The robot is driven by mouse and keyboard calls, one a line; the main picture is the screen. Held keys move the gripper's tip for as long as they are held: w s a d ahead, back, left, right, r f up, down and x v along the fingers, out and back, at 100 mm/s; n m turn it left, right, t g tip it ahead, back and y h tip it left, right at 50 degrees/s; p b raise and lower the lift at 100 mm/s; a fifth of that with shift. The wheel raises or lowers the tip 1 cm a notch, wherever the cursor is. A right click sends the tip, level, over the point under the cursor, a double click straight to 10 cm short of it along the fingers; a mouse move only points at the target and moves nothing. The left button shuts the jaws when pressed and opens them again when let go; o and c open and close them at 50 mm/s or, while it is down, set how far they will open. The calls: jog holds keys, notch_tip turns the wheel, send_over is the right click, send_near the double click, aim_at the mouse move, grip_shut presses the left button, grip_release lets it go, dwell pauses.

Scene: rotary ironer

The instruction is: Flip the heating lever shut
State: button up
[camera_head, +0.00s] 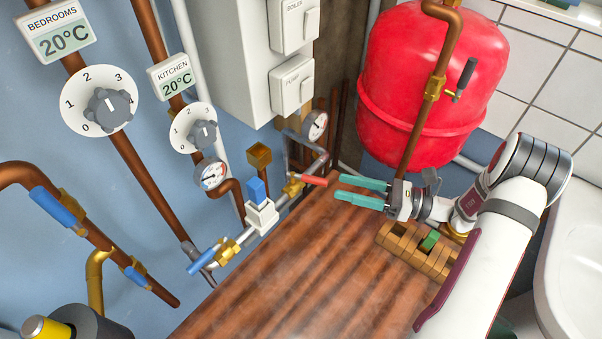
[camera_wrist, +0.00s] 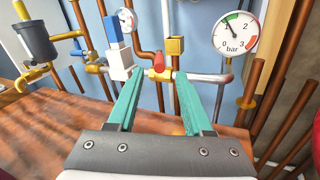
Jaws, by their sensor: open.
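My gripper (camera_head: 338,188) is open, with its two teal fingers pointing left over the wooden worktop. A red lever (camera_head: 314,180) on a brass valve (camera_head: 292,187) sticks out toward it, its end close to the fingertips. No label shows which lever is the heating one. In the wrist view, the red lever (camera_wrist: 159,61) appears nearly end-on, just beyond and between the fingertips of my gripper (camera_wrist: 153,72). The fingers are not closed on it. I cannot tell whether its tip lies between them or just short of them.
The wooden worktop (camera_head: 290,270) is mostly clear. A blue-and-white fitting (camera_head: 260,208) and a blue lever (camera_head: 201,262) are left along the pipe. A wooden rack (camera_head: 412,250) lies below my wrist. A red tank (camera_head: 425,90) stands behind. A pressure gauge (camera_wrist: 236,32) is right of the valve.

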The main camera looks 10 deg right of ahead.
aim_at(301, 175)
jog(key=x, duration=1)
jog(key=shift+w+a, duration=0.1)
jog(key=shift+a, duration=0.15)
jog(key=shift+c, duration=0.2)
grip_shut()
dwell(0.6)
